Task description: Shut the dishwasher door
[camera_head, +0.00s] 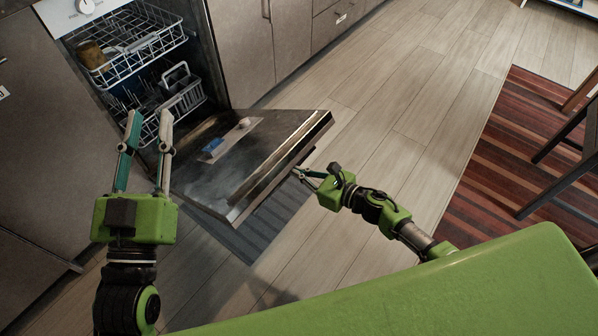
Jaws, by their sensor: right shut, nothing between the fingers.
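The dishwasher door (235,170) is folded down and wide open, sticking out over the floor. Its inner face shows a detergent compartment with a blue part. The dishwasher's wire racks (140,45) are visible inside the cavity. My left gripper (150,128) is open and empty, with its two fingers spread in front of the lower rack, left of the door in the picture. My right gripper (300,174) is shut and empty, beside the door's outer edge at the right. Whether its fingertips touch the door or sit just under it, I cannot tell.
Grey cabinets (262,50) stand on both sides of the dishwasher. A dark mat (262,222) lies on the floor below the door. A striped rug (500,165) and a dark chair (570,150) are at the right. The wooden floor between is clear.

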